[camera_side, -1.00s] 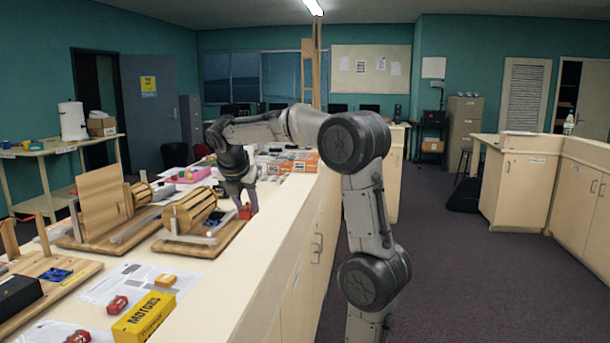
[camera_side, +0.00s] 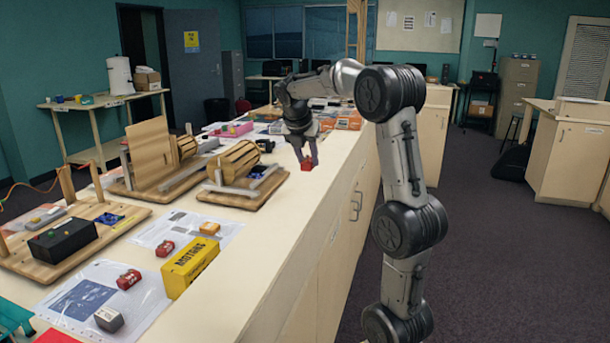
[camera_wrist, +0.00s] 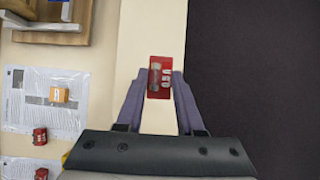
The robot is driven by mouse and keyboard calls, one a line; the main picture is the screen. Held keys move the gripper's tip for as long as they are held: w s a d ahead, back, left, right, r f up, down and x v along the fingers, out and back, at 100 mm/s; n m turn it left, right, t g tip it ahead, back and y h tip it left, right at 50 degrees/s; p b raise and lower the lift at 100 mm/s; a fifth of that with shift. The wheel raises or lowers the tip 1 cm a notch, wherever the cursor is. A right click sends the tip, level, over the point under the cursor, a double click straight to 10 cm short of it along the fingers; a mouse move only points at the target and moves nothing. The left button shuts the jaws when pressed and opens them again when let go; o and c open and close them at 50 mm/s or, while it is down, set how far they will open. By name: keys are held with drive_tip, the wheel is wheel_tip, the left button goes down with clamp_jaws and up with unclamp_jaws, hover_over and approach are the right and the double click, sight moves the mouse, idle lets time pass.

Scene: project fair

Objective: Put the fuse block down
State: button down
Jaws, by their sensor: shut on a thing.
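The fuse block, a small red block (camera_side: 307,166) with a pale end and light markings, is between my fingertips. In the wrist view the fuse block (camera_wrist: 159,77) sits upright in the picture, gripped on both sides over the pale countertop strip (camera_wrist: 149,25). My gripper (camera_side: 306,158) points down near the counter's front edge, right of the wooden base. My gripper (camera_wrist: 159,84) is shut on the block. The block looks low over the countertop (camera_side: 268,235); whether it touches is not clear.
A wooden base with a cylinder (camera_side: 240,160) stands left of my gripper. Two similar red blocks (camera_side: 129,279) (camera_side: 165,248), an orange block (camera_side: 209,229) and a yellow MOTORS box (camera_side: 190,266) are nearer the camera. Dark floor (camera_wrist: 255,70) lies beyond the counter edge.

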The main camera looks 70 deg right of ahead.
drive_tip(key=f, duration=0.1)
drive_tip(key=w+d+f, duration=0.1)
drive_tip(key=d+f, duration=0.1)
drive_tip(key=shift+w, duration=0.25)
drive_tip(key=shift+w+d+f, duration=0.1)
drive_tip(key=shift+d+f, duration=0.05)
drive_tip(key=shift+f, duration=1.55)
drive_tip(key=shift+f, duration=0.15)
drive_tip(key=c, duration=0.5)
unclamp_jaws()
drive_tip(key=shift+c, duration=0.2)
